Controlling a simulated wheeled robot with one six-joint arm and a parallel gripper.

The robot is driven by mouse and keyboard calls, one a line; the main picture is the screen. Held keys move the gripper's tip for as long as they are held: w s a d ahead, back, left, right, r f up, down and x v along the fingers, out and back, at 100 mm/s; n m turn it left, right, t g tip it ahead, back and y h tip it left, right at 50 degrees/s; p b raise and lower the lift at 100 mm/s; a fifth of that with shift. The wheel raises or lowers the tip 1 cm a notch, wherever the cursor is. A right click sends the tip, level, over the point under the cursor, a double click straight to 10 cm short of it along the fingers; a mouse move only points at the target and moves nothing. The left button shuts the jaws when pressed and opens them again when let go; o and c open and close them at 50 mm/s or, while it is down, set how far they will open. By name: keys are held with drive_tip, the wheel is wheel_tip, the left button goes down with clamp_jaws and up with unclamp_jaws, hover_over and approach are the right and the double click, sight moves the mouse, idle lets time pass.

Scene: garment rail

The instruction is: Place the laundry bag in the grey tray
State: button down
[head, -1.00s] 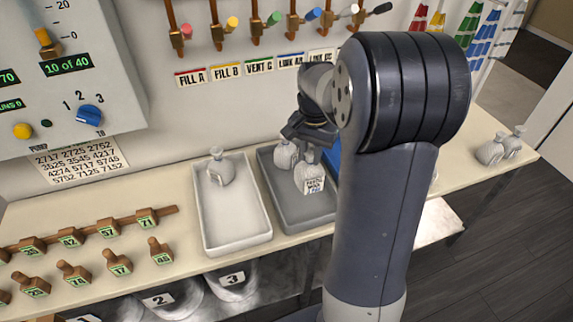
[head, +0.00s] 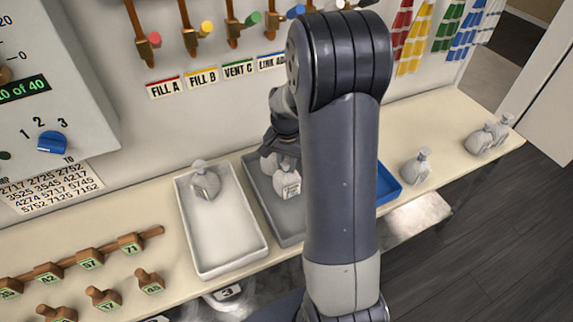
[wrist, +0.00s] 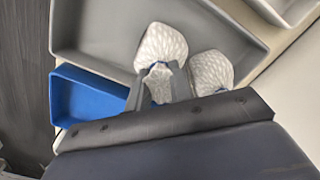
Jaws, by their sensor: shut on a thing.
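My gripper (head: 281,150) is low over the grey tray (wrist: 95,35), which also shows in the head view (head: 262,205). It is shut on the neck of a pale laundry bag (wrist: 163,45), seen between the fingers in the wrist view. In the head view this seems to be the bag with a printed tag (head: 287,181), just below the gripper. The held bag is within the tray's outline; I cannot tell whether it touches the floor. Another pale bag (wrist: 212,72) is close beside it in the same tray. My arm hides the tray's right side in the head view.
A white tray (head: 225,235) with one bag (head: 205,181) stands left of the grey tray. A blue tray (head: 388,183) is on the right, partly behind my arm. More bags (head: 416,166) (head: 480,138) stand on the shelf further right. Valve handles hang above.

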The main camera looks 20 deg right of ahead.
drive_tip(key=shift+f, duration=0.7)
drive_tip(key=c, duration=1.3)
unclamp_jaws()
wheel_tip(320, 180, up, 12)
drive_tip(key=shift+r+b, duration=0.1)
drive_tip(key=shift+b, duration=0.25)
